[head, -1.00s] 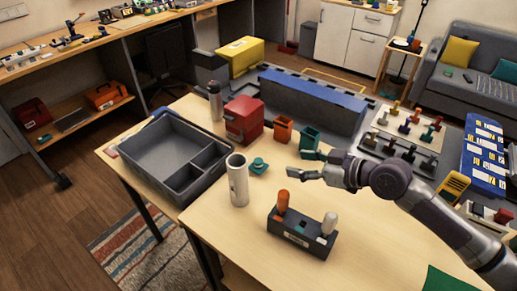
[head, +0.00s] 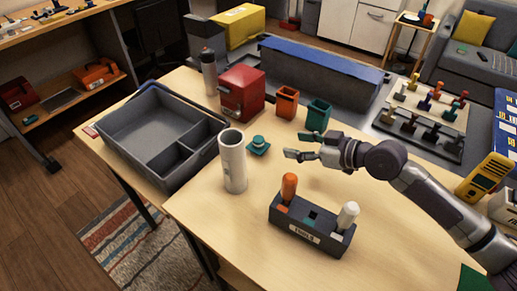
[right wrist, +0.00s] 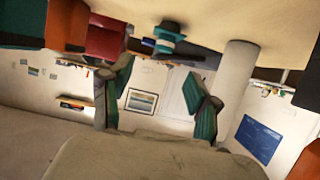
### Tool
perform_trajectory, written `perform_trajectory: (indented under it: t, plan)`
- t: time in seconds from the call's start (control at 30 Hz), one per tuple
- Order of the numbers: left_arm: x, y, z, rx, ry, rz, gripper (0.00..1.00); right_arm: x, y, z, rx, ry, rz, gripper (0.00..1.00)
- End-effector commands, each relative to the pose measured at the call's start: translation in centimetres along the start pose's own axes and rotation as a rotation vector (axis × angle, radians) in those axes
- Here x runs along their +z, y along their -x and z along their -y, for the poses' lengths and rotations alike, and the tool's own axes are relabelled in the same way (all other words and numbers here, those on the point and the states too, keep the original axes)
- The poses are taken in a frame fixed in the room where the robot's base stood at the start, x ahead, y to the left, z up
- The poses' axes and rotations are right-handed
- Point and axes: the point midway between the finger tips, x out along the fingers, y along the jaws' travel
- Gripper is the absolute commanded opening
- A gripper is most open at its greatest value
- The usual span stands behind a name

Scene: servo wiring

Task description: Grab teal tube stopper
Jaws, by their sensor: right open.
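The teal tube stopper (head: 258,145) sits on the table just right of the white tube (head: 233,162). In the right wrist view, which is upside down, the stopper (right wrist: 168,36) shows at top centre, beyond and between the fingers. My right gripper (head: 297,144) is open and empty, to the right of the stopper, with its fingers towards it and a gap between. Its two fingers (right wrist: 158,95) stand apart in the right wrist view. The white tube (right wrist: 236,92) stands to the right there. My left gripper is not in view.
A dark holder (head: 312,232) with an orange-topped and a white-topped item stands in front. A red box (head: 242,92), an orange bin (head: 287,102) and a teal bin (head: 318,115) stand behind. A grey divided tray (head: 126,129) lies left.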

Motion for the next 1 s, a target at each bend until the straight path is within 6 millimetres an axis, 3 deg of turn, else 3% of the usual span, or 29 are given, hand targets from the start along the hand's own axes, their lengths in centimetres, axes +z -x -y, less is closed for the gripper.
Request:
perform_trajectory:
  t: [0.3,0.57,0.77,1.0]
  plan:
    - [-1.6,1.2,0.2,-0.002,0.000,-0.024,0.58,-0.3,-6.0,0.1,-0.002,-0.002,-0.001,0.61]
    - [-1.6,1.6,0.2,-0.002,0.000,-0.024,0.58,-0.3,-8.1,0.3,-0.002,0.000,0.000,0.61]
    - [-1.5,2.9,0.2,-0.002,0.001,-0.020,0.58,-0.5,-10.9,1.1,-0.003,-0.001,0.000,0.61]
    - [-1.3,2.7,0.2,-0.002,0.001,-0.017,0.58,-0.2,-12.8,0.9,0.000,0.001,0.000,0.61]
